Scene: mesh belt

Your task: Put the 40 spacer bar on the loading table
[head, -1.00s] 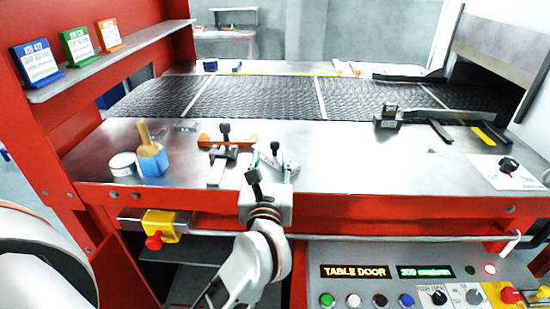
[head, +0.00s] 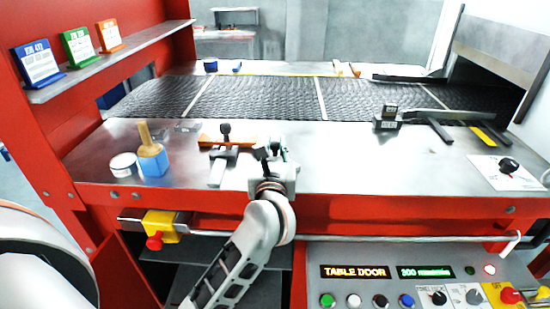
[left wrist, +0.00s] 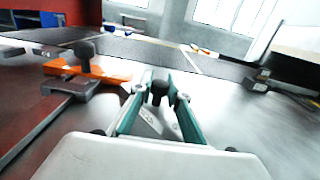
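A grey spacer bar (left wrist: 150,122) with a black knob lies on the steel loading table (head: 340,165); its marking is too blurred to read. My left gripper (head: 271,152) reaches over the table's front edge and largely hides this bar in the head view. In the left wrist view the teal fingers of my left gripper (left wrist: 158,90) stand apart on either side of the knob, with gaps visible. A second grey bar (head: 217,172) with a black knob lies to the left, by an orange bar (head: 205,139). My right gripper is not in view.
A blue pot with a brush (head: 152,163) and a white tape roll (head: 123,165) stand at the table's left. A black labelled block (head: 387,122) sits on the right by the mesh belt (head: 270,97). The table's middle right is clear.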

